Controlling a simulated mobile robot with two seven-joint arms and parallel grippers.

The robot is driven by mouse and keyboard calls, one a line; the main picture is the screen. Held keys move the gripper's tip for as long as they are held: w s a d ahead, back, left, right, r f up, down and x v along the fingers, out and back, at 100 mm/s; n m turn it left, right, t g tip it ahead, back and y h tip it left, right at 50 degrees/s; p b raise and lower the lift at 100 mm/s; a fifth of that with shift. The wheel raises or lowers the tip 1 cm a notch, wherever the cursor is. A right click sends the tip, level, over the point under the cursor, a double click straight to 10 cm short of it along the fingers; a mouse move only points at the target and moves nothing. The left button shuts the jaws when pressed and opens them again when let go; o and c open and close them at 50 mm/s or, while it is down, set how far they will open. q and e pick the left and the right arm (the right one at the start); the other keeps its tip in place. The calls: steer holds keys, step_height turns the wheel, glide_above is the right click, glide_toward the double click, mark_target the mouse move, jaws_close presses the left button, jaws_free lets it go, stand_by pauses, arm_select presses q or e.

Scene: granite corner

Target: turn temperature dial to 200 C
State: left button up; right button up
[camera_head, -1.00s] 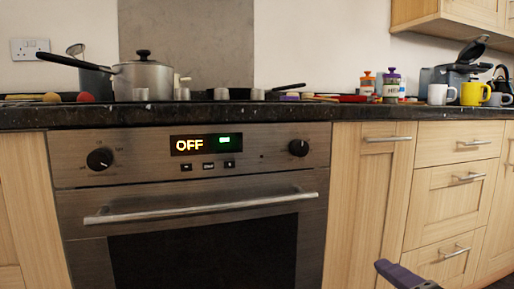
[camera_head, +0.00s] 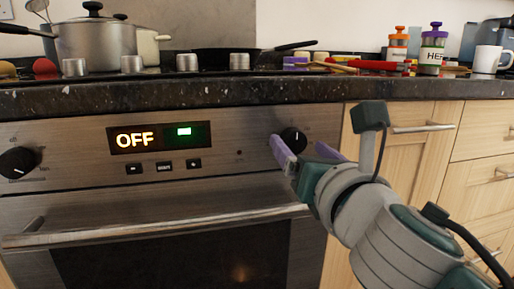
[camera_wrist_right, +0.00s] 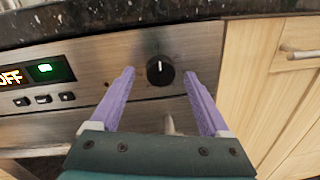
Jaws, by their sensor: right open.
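The oven's right dial (camera_head: 293,139) is a round black knob with a white mark pointing up; in the right wrist view (camera_wrist_right: 160,70) it sits between and just beyond the fingertips. My right gripper (camera_head: 303,147) is open in front of it, one purple finger on each side, with no contact that I can make out. In the right wrist view the gripper (camera_wrist_right: 160,75) is open and empty. A second black dial (camera_head: 17,163) is at the oven panel's left end. The display (camera_head: 147,137) reads OFF beside a green light. My left gripper is not in view.
The oven door handle (camera_head: 150,218) runs across below the panel. The granite worktop edge (camera_head: 200,95) overhangs above the dials. A pot (camera_head: 95,42), a dark pan (camera_head: 225,58) and jars (camera_head: 433,50) stand up there. Wooden cupboards (camera_head: 415,155) are to the right.

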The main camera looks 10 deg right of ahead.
steer(key=shift+w, duration=0.8)
jaws_close()
